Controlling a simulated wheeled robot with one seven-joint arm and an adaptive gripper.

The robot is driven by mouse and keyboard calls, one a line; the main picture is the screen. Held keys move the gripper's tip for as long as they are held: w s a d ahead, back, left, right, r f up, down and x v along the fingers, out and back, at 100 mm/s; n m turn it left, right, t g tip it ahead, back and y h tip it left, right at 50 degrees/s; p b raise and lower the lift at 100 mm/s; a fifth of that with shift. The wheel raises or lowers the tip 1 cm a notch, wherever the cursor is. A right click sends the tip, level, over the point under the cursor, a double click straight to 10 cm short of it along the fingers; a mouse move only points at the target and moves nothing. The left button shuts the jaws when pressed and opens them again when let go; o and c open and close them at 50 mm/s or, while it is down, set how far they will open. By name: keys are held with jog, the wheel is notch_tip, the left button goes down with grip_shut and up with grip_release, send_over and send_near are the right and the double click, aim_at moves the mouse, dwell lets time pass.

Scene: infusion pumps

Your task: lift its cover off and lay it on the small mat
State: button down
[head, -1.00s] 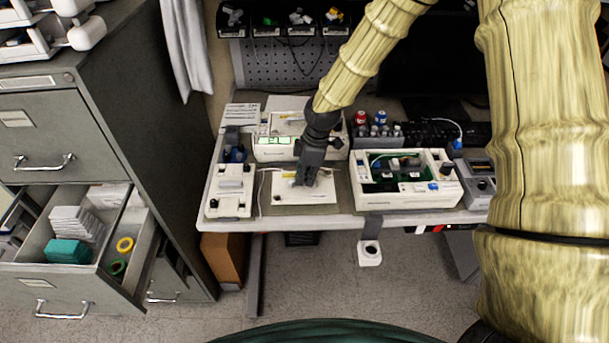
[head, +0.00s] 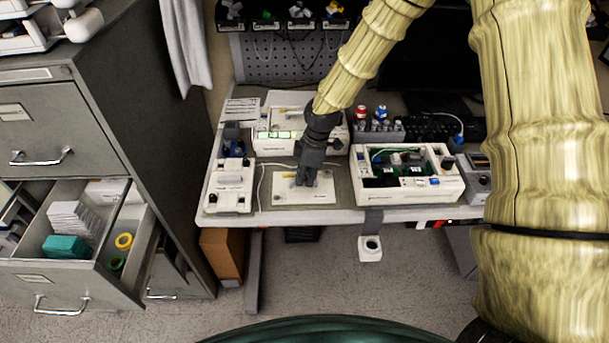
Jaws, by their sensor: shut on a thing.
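A flat white cover (head: 318,194) with a small yellow label lies level at the front middle of the bench, over a grey mat (head: 345,192). My gripper (head: 303,183) points down at the cover's middle and is shut on it; the fingertips are partly hidden. Whether the cover touches the mat or hovers just above it, I cannot tell. To the right stands a white pump (head: 400,198) with its top open, showing green boards inside. Behind my gripper is another white pump (head: 272,145) with a lit green display.
A smaller white device (head: 230,190) stands left of the cover, with a thin cable between. Bottles (head: 381,114) and a keyboard (head: 438,131) are behind. A grey cabinet (head: 130,130) with an open drawer stands at the left. A bracket (head: 370,245) hangs from the bench front.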

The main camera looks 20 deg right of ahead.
jog(key=c, duration=1.4)
grip_release()
jog(key=shift+c, duration=0.2)
jog(key=shift+r+p, duration=2.6)
jog(key=shift+r, duration=0.9)
